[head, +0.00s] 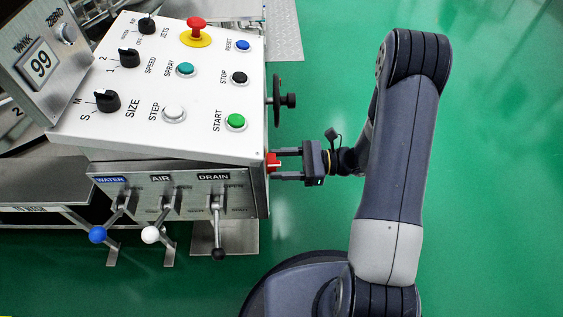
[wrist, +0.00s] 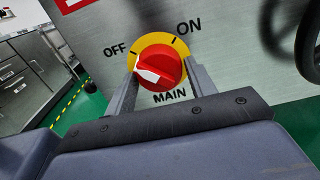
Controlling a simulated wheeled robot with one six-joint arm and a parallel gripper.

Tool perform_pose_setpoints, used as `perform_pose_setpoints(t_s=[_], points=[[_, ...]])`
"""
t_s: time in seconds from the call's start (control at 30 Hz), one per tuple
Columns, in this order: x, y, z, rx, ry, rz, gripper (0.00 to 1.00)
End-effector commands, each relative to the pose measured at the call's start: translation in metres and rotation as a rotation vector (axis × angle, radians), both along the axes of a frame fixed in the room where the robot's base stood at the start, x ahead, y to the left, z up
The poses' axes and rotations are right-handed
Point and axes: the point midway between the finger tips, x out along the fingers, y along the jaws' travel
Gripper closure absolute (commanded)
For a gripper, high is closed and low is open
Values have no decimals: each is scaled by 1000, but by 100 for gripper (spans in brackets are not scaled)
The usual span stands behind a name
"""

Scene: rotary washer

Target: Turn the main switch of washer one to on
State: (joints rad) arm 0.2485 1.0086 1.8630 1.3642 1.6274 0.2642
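The main switch is a red round knob (head: 273,162) on the right side wall of the washer's control box. In the wrist view the knob (wrist: 160,70) sits on a yellow plate with OFF at upper left, ON at upper right and MAIN below. Its white pointer is turned left, on the OFF side and away from ON. My gripper (head: 280,164) is at the knob, its two fingers apart and on either side of it. In the wrist view the gripper (wrist: 158,80) straddles the knob; whether the fingers touch it I cannot tell.
A black handwheel (head: 278,101) sticks out of the same wall, beyond my gripper. The top panel (head: 150,90) carries several buttons and selectors, and a red emergency stop (head: 196,28). Valve levers, one with a black ball (head: 218,254), hang at the front. Green floor at right is free.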

Motion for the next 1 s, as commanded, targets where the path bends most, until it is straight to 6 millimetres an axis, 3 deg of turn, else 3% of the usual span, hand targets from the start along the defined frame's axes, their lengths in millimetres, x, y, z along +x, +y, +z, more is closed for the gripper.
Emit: perform_pose_setpoints(t_s=[0.33,0.67,1.0], points=[[0,0,0,0,0,0,75],[0,0,2,2,55,0,75],[-1,0,5,11,301,1,75]])
